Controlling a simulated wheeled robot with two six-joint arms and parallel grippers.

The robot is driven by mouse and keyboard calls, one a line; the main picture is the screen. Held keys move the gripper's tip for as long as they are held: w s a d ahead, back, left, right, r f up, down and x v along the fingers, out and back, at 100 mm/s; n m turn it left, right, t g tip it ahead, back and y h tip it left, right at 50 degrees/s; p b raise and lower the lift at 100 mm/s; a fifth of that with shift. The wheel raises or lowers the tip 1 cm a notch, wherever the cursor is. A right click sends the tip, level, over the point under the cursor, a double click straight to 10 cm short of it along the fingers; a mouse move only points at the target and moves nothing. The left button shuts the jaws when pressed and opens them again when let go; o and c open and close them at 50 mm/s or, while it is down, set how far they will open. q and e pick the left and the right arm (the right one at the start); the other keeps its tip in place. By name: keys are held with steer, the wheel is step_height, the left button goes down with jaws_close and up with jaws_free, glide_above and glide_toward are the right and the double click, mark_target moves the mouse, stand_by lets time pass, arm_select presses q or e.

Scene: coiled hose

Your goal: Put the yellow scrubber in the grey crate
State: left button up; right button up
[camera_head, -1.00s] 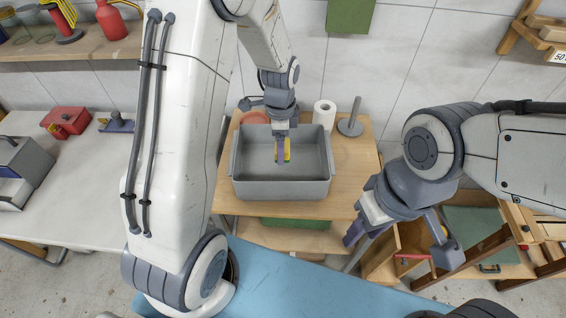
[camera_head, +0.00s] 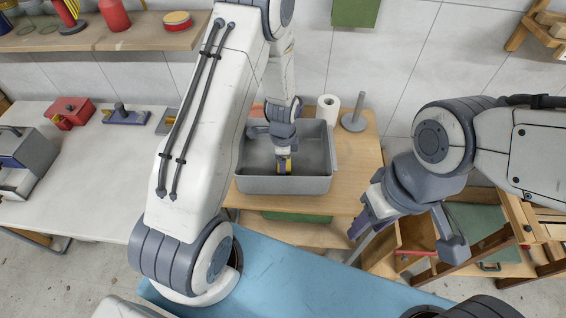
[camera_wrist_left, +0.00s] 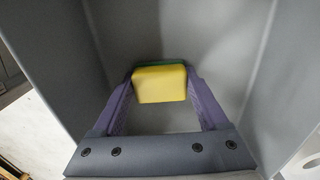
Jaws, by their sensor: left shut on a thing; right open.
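The yellow scrubber (camera_wrist_left: 160,84), with a green layer along its far edge, is between the two purple fingers of my left gripper (camera_wrist_left: 162,98) in the left wrist view. The gripper is shut on it. In the head view the scrubber (camera_head: 284,167) shows as a small yellow patch at the tip of my left gripper (camera_head: 285,166), inside the walls of the grey crate (camera_head: 284,187). I cannot tell whether the scrubber touches the crate floor. My right gripper (camera_head: 367,221) is open and empty, to the right of the crate and apart from it.
The crate stands on a wooden table (camera_head: 353,165) with a paper towel roll (camera_head: 327,108) and a grey upright post (camera_head: 355,112) behind its right side. A white bench (camera_head: 85,160) is at left. My left arm hides the area left of the crate.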

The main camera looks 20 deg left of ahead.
arm_select(q)
steer(key=shift+f, duration=0.2)
steer(key=o, duration=1.3)
steer(key=shift+o, duration=0.2)
steer(key=shift+r, duration=0.6)
step_height(320, 180, up, 11)
steer(key=b, duration=0.2)
steer(key=s+d+r+n, duration=0.3)
steer(key=s+d+r, duration=0.5)
steer(key=s+d, duration=0.25)
steer(key=s+d+r+n, duration=0.1)
steer(key=s+n, duration=0.1)
steer(key=s, duration=0.4)
steer(key=s+d+r+n+h, duration=0.1)
steer(key=s+d+r, duration=0.1)
steer(key=s, duration=0.4)
steer(key=shift+s+d+r+n, duration=0.15)
steer(key=shift+d+r+n, duration=0.05)
steer(key=shift+n, duration=0.2)
